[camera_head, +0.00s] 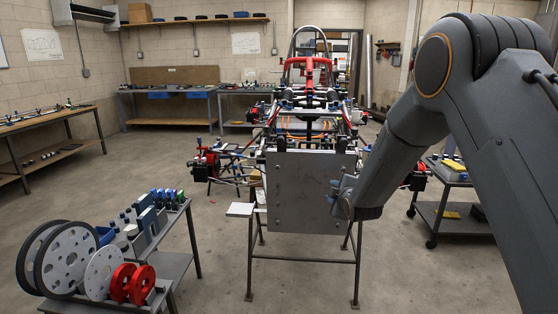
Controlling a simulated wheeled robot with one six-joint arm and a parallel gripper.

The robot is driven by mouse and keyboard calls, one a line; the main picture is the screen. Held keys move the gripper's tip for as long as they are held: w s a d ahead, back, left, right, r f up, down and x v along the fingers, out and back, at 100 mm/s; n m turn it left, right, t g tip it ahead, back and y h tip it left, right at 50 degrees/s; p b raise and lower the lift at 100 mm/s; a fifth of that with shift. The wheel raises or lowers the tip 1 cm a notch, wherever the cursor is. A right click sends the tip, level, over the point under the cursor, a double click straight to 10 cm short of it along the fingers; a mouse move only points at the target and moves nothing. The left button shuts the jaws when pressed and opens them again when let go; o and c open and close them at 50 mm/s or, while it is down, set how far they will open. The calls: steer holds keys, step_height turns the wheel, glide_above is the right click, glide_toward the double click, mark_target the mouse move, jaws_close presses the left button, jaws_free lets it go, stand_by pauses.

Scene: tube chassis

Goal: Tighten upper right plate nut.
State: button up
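The plate (302,190) is a flat grey metal panel standing upright at the front of the tube chassis (308,95). Small fasteners show near its corners, too small to make out clearly. The upper right nut (347,170) is only a faint spot near the plate's upper right. My gripper (338,194) is at the plate's right edge, below that corner, at the end of my grey arm coming from the right. My arm's end covers part of the plate's right edge. I cannot tell whether the gripper touches the plate, or whether its fingers are open or shut.
The chassis rests on a dark metal stand (303,258). A cart (180,240) with discs, red rings and small parts stands at the lower left. Another cart (458,215) stands behind my arm at the right. Benches line the walls. Floor is clear between the left cart and stand.

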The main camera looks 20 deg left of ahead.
mark_target(278, 168)
steer(key=s+a+r+n+t+y+p, duration=0.25)
steer(key=a+n+y, duration=0.3)
steer(key=a, duration=1.05)
steer(key=shift+n+g+h, duration=0.25)
steer(key=shift+n+g, duration=0.1)
steer(key=shift+n, duration=0.1)
steer(key=shift+r+p+x, duration=0.15)
steer(key=shift+p+x, duration=0.45)
steer(key=shift+x, duration=1.4)
steer(key=shift+r+p+x, duration=0.15)
steer(key=shift+p+x, duration=0.4)
steer(key=shift+x, duration=1.45)
steer(key=shift+d, duration=0.1)
jaws_close()
